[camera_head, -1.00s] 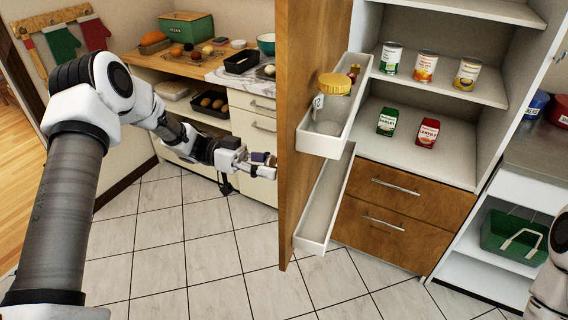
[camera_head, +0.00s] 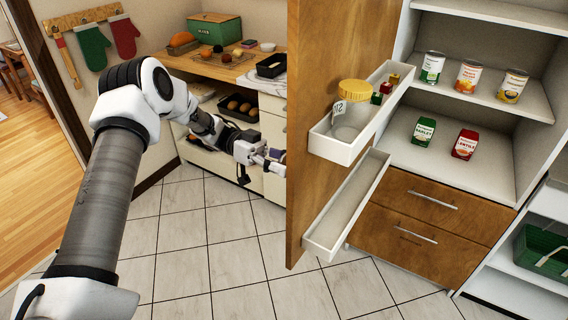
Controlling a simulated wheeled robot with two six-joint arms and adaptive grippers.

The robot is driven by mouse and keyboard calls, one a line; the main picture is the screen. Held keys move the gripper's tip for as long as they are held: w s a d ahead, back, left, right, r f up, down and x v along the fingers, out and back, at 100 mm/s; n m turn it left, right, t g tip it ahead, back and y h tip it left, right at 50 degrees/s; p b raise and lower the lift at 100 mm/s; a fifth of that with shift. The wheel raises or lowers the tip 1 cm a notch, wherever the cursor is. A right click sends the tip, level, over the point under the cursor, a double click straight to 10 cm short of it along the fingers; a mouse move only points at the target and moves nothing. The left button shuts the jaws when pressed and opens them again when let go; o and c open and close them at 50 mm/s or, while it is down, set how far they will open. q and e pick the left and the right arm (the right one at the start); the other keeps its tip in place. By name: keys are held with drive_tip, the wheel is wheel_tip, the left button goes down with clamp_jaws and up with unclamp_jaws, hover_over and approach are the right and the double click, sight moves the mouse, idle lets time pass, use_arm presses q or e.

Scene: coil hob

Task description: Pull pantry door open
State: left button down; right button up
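The wooden pantry door (camera_head: 308,120) stands ajar, its inner side facing me. It carries an upper white bin (camera_head: 337,151) with a yellow-lidded jar (camera_head: 351,112) and small spice jars, and an empty lower white bin (camera_head: 345,210). The pantry's interior shows cans and boxes on its shelves. My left gripper (camera_head: 270,158) is at the door's free edge, on its outer side. Its fingertips are partly hidden by the door, as are the outer face and any handle, so its grip cannot be told. My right gripper is out of view.
Wooden drawers (camera_head: 419,218) fill the lower pantry. A counter (camera_head: 228,65) with food and a green box stands behind my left arm. A white shelf unit with a green basket (camera_head: 545,249) is at the right. The tiled floor (camera_head: 215,270) in front is clear.

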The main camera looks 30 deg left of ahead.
use_arm(q)
drive_tip(key=shift+w+r, duration=0.1)
drive_tip(key=shift+r, duration=0.1)
drive_tip(key=c, duration=0.5)
unclamp_jaws()
drive_tip(key=shift+d, duration=0.15)
drive_tip(key=shift+f, duration=0.1)
drive_tip(key=a, duration=1.2)
drive_tip(key=shift+w, duration=0.3)
